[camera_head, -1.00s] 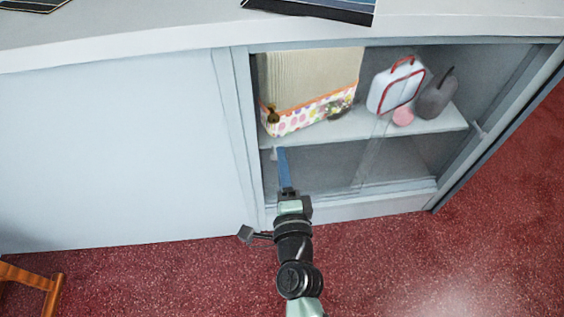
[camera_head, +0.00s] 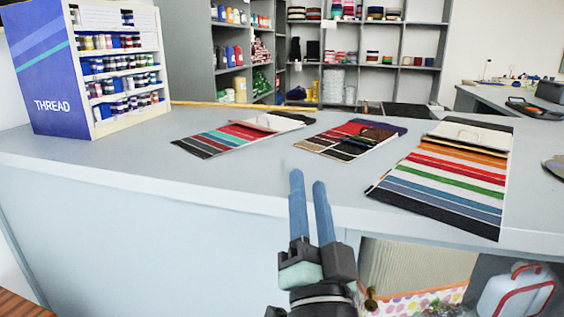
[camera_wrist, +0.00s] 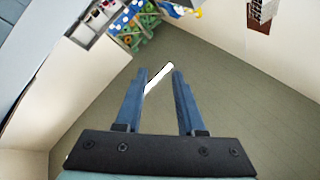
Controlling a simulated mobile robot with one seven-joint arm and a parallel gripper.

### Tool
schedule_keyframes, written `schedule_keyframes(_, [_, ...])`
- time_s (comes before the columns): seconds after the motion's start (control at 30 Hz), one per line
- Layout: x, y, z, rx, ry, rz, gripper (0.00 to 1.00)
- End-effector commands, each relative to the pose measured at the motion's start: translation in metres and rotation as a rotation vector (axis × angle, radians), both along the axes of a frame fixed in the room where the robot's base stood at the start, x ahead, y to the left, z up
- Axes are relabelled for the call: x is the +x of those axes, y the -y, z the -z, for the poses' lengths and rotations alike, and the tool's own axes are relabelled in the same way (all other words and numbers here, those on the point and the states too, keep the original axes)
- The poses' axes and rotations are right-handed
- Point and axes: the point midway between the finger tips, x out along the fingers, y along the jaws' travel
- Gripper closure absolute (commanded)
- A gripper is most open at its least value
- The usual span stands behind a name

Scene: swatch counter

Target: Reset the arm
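My gripper (camera_head: 308,178) is raised in front of the counter's front edge in the head view, its two blue fingers pointing up. A white elongated shape shows in the gap beyond the fingertips, apparently in the background. The fingers look apart and empty in the head view too.
The counter (camera_head: 265,190) carries a thread rack (camera_head: 85,70) and swatch cards at left (camera_head: 235,135), middle (camera_head: 350,138) and right (camera_head: 450,175). Below, the open cabinet holds a dotted box (camera_head: 415,300) and a white-and-red case (camera_head: 517,292). Shelves (camera_head: 345,50) stand behind.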

Motion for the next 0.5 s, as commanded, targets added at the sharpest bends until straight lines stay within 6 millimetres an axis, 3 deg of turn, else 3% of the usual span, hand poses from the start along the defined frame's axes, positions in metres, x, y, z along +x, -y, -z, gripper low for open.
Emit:
schedule_keyframes(0.03, [-0.013, -0.012, -0.043, -0.099, 0.068, 0.032, 0.62])
schedule_keyframes(0.1, [-0.033, -0.023, -0.089, -0.228, 0.139, 0.098, 0.62])
schedule_keyframes(0.2, [-0.069, -0.033, -0.147, -0.384, 0.239, 0.217, 0.62])
schedule_keyframes(0.37, [-0.140, -0.038, -0.220, -0.559, 0.374, 0.449, 0.62])
schedule_keyframes(0.4, [-0.138, -0.037, -0.239, -0.568, 0.364, 0.457, 0.62])
schedule_keyframes(0.5, [-0.135, -0.036, -0.268, -0.565, 0.357, 0.449, 0.62])
